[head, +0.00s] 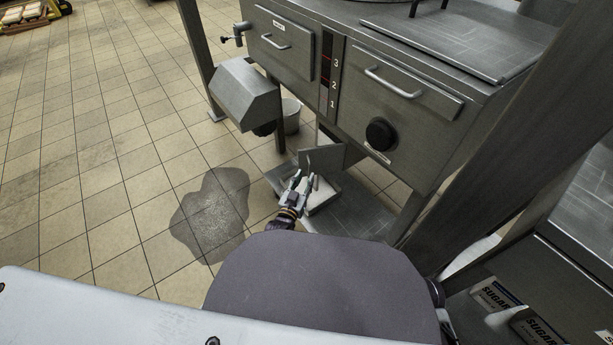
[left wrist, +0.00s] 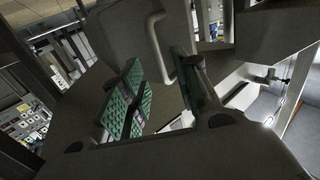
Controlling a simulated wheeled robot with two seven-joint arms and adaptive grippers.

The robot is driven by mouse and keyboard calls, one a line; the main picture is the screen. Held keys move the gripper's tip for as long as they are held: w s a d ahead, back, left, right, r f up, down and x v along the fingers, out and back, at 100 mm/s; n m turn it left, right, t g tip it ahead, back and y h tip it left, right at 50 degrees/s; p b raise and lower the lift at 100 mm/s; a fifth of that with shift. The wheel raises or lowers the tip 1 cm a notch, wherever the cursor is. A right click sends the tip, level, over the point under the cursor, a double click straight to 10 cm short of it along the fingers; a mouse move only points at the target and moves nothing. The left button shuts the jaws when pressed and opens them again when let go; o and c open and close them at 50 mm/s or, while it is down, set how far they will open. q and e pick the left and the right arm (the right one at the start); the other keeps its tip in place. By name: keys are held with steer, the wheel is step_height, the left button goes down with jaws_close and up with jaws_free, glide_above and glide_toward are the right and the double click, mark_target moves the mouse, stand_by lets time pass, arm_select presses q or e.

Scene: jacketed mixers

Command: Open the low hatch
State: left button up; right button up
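The low hatch (head: 325,158) looks like a small grey metal panel under the mixer body, above a low shelf. In the left wrist view a grey panel with a bar handle (left wrist: 158,45) fills the upper middle. My left gripper (head: 301,184) is beside this panel, at its near left side. In the left wrist view its green-padded fingers (left wrist: 158,92) are apart, with the handle just beyond or between their tips; I cannot tell whether they touch it. Only a small part of my right gripper (head: 447,322) shows at the lower right, mostly hidden behind my body.
The mixer (head: 345,110) has two upper handled hatches, a black knob (head: 381,135) and a sloped metal box (head: 245,93). A bucket (head: 291,115) stands behind. A wet patch (head: 212,212) lies on the tiles. Sugar bags (head: 495,297) sit lower right.

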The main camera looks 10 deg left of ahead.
arm_select(q)
steer(key=shift+v, duration=0.9)
